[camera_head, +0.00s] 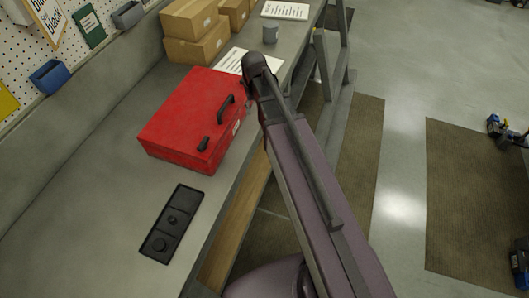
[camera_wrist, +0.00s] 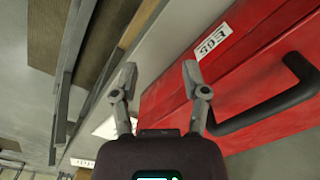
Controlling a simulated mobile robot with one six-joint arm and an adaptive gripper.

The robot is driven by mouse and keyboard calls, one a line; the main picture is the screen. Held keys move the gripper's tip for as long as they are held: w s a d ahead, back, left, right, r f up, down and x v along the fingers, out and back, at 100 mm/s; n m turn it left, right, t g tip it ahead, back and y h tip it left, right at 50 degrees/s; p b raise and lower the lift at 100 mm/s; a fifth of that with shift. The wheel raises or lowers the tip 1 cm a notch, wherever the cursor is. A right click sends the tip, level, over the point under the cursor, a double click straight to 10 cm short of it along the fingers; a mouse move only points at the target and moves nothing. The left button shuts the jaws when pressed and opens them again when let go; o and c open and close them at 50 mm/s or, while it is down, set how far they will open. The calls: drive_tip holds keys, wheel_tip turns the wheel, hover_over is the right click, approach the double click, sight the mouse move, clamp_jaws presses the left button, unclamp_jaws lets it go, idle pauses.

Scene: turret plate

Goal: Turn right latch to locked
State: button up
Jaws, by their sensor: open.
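A second latch is not clear behind my arm. In the wrist view, the red box (camera_wrist: 165,95) fills the right, with its black handle (camera_wrist: 268,112) and a white label (camera_wrist: 213,40). My gripper (camera_wrist: 159,73) is open and empty, its fingers apart in front of the box's side. No latch shows clearly in the wrist view.
A black tray (camera_head: 164,246) with small parts lies on the near bench. A pegboard wall runs along the left.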

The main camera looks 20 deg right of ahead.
drive_tip(key=s+f+b, duration=0.9)
drive_tip(key=s, duration=0.2)
drive_tip(key=shift+f+m, duration=0.3)
drive_tip(key=shift+f, duration=0.1)
drive_tip(key=shift+s, duration=0.15)
drive_tip(key=shift+s, duration=0.4)
idle(1.0)
